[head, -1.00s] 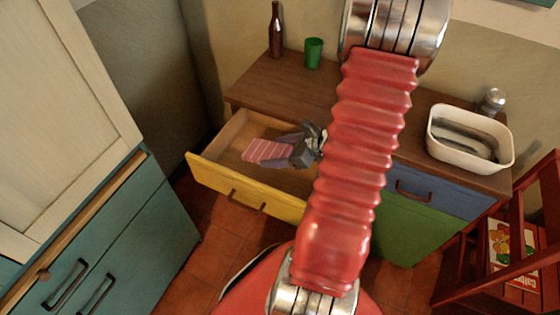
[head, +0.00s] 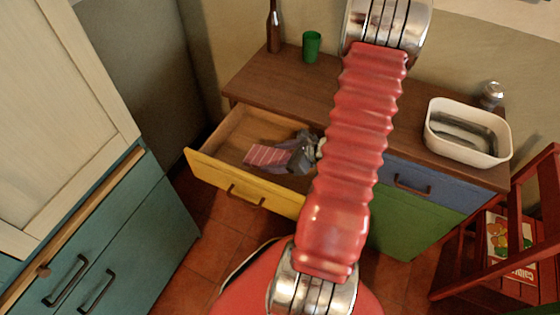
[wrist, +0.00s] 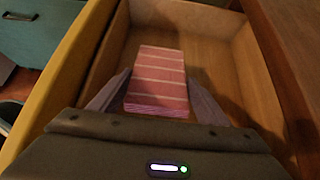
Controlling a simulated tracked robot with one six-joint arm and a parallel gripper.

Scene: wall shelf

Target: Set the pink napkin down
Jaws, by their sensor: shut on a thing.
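The pink napkin (head: 268,155) is a folded cloth with pale stripes. It also shows in the wrist view (wrist: 160,80), between the two fingers. My gripper (head: 290,155) is shut on the napkin's near end, and in the wrist view the fingers (wrist: 158,98) sit on either side of it. The napkin and gripper are inside or just over the open drawer with the yellow front (head: 240,187). I cannot tell whether the napkin touches the drawer floor (wrist: 205,98).
The wooden sideboard top (head: 285,85) carries a brown bottle (head: 273,32), a green cup (head: 312,46), a white basin (head: 468,135) and a metal can (head: 492,94). A teal cabinet (head: 110,240) stands at left. A red wooden rack (head: 520,220) stands at right. The drawer looks otherwise empty.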

